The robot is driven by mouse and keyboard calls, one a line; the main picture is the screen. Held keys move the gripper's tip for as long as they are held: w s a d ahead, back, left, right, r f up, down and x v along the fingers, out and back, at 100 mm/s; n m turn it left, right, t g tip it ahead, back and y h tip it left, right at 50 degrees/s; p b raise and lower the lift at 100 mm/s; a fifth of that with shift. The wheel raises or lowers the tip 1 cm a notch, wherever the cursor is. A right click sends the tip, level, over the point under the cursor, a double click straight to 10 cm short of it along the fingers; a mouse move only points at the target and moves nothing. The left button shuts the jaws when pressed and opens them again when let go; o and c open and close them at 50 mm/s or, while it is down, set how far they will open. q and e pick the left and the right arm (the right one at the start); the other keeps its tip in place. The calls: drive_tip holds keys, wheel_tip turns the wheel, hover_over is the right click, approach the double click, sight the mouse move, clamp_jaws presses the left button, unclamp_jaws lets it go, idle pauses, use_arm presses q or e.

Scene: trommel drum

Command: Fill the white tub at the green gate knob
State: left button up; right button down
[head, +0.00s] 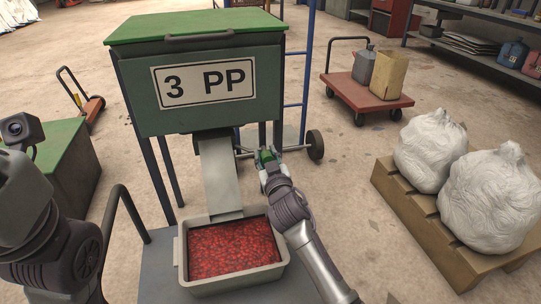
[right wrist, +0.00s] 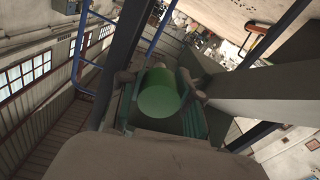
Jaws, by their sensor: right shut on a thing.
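The white tub (head: 238,281) stands under the chute and is filled with red pellets up to near its rim. The grey chute (head: 219,172) slopes down from the green hopper (head: 200,95) marked "3 PP", and its lower end meets the tub's back edge. My right gripper (head: 267,164) is shut on the green gate knob (head: 266,155), right of the chute. In the right wrist view the round green knob (right wrist: 160,94) sits between the fingers. The gate itself is hidden.
Two white sacks (head: 487,196) lie on a wooden pallet (head: 420,219) at the right. A red trolley (head: 368,95) with a grey can and a carton stands behind. A green-topped box (head: 62,150) is at the left. Open floor lies between the hopper stand and the pallet.

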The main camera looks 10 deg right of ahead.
drive_tip(key=c, duration=0.8)
unclamp_jaws()
drive_tip(key=shift+a, duration=0.4)
drive_tip(key=shift+o, duration=0.2)
drive_tip(key=shift+d, duration=0.1)
drive_tip(key=shift+s, duration=0.25)
drive_tip(key=s, duration=1.1)
drive_tip(key=shift+s+d, duration=0.2)
drive_tip(key=shift+s, duration=0.1)
drive_tip(key=shift+r, duration=0.1)
